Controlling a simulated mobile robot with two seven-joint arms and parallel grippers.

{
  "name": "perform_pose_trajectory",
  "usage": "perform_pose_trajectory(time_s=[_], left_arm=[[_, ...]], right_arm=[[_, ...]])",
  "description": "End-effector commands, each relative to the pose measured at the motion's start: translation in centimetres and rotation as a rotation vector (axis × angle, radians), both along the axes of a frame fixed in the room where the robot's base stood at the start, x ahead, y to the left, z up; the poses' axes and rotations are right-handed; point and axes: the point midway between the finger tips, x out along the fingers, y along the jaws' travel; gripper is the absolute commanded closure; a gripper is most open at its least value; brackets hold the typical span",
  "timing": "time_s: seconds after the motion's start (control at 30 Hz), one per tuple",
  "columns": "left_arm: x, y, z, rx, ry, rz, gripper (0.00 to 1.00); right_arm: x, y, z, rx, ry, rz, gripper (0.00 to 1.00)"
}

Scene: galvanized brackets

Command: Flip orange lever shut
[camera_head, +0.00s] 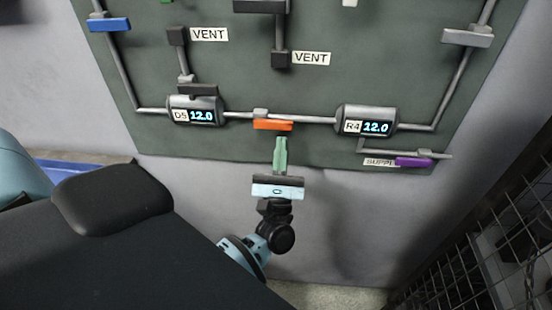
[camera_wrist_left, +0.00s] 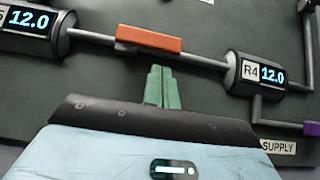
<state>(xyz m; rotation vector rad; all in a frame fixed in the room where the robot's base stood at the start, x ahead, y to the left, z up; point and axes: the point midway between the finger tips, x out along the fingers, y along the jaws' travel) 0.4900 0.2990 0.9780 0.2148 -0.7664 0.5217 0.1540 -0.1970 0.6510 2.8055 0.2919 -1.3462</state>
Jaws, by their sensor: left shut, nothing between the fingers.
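The orange lever (camera_head: 273,125) sits on the horizontal pipe between two gauges on the green panel. Its handle lies roughly along the pipe. It also shows in the left wrist view (camera_wrist_left: 148,39), just beyond the fingertips. My left gripper (camera_head: 280,142) has green fingers, closed together and empty, a little below the lever in the picture. In the left wrist view its fingers (camera_wrist_left: 159,70) point at the lever's underside. I cannot tell whether they touch it. My right gripper is not in view.
The D5 gauge (camera_head: 195,110) and R4 gauge (camera_head: 366,122) both read 12.0. A purple lever (camera_head: 413,162) is by the SUPPLY label. Blue (camera_head: 109,24) and white (camera_head: 467,38) levers sit higher up. A wire mesh cage (camera_head: 490,228) stands at the right.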

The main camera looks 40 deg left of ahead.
Motion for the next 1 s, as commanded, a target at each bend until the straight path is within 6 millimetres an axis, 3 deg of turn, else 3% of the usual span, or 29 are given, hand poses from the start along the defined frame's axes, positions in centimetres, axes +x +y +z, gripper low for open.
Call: perform_pose_trajectory(time_s=[0.03, 0.17, 1.0], left_arm=[[-0.01, -0.01, 1.03, -0.001, -0.005, 0.001, 1.00], [-0.02, -0.02, 1.58, 0.001, -0.001, 0.000, 1.00], [0.05, 0.96, 1.68, -0.040, -0.022, 0.001, 1.00]], right_arm=[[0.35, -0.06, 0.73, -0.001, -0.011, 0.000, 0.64], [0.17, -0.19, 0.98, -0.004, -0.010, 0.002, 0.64], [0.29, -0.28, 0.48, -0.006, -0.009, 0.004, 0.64]])
